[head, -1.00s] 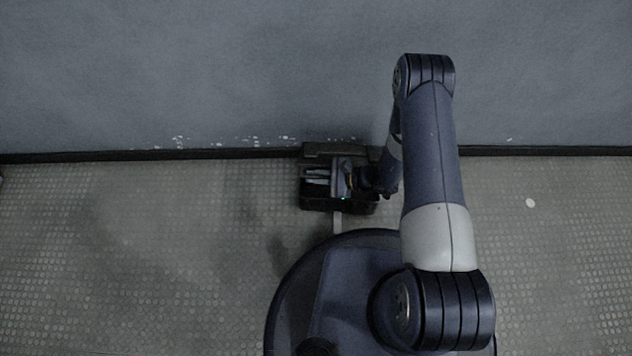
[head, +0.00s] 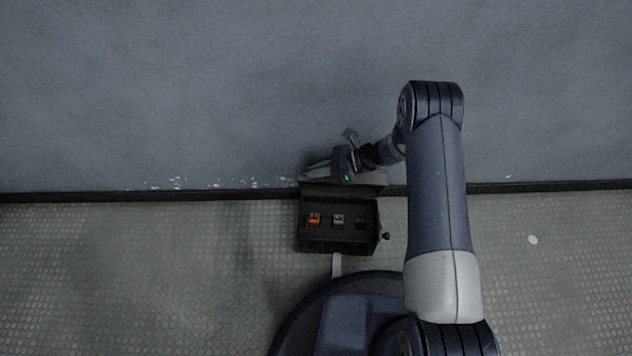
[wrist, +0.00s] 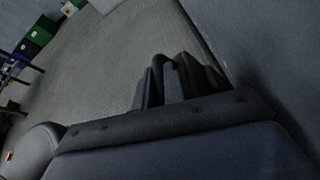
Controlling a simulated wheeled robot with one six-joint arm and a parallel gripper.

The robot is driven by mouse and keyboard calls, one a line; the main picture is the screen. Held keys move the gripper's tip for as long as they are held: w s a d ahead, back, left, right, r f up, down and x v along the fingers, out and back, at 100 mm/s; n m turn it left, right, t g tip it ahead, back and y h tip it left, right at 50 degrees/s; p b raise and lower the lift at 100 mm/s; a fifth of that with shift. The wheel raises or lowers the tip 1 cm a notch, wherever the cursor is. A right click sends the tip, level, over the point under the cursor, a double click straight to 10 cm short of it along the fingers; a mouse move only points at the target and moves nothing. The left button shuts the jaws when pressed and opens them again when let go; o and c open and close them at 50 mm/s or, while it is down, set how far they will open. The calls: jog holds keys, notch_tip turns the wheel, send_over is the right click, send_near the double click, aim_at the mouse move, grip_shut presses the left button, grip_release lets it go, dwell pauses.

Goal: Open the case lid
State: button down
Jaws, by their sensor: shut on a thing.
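The black case (head: 345,246) sits on the floor near the wall, its inside showing in the head view. Its lid (head: 350,189) is raised at the back, on the wall side. My gripper (head: 306,174) is at the lid's upper edge, its fingers pointing left, and is shut on the lid. An orange item (head: 314,219) and a grey item (head: 338,218) sit inside the case. In the wrist view my gripper (wrist: 170,75) shows dark fingers, and the grip itself is hard to make out.
The grey wall (head: 200,90) rises right behind the case. A small dark knob (head: 386,236) is at the case's right side. Bare textured floor (head: 150,270) lies to the left. A green box (wrist: 40,32) stands far off in the wrist view.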

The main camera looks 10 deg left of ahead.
jog(key=shift+w+a, duration=0.1)
jog(key=shift+w, duration=0.65)
jog(key=c, duration=1.8)
grip_release()
jog(key=shift+o, duration=0.2)
jog(key=shift+r, duration=0.1)
